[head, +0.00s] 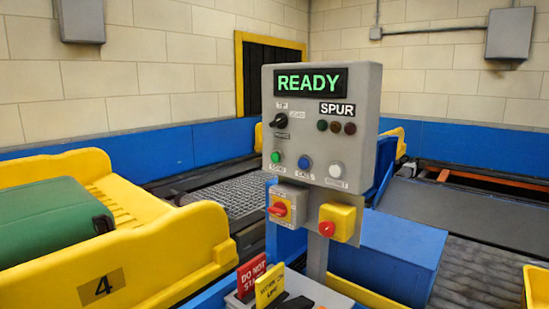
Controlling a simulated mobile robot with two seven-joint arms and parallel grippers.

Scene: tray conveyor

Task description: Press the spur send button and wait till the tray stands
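The control panel (357,85) is a grey box on a post, and its display (310,82) reads READY in green. A SPUR label (337,110) sits above three unlit-looking lamps. The green button (276,157) is at the panel's lower left, over a small label that seems to read SEND. A blue button (305,162) and a white button (336,170) sit to its right. A yellow tray (180,245) marked 4 stands at the left with a green suitcase (55,220) in it. Neither of my grippers can be made out.
A red rotary switch (279,209) and a yellow box with a red button (327,228) are below the panel. Red (251,276) and yellow (270,287) tags stand in front of the post. A blue bin (395,255) is behind it. Conveyor bed (235,195) runs behind the tray.

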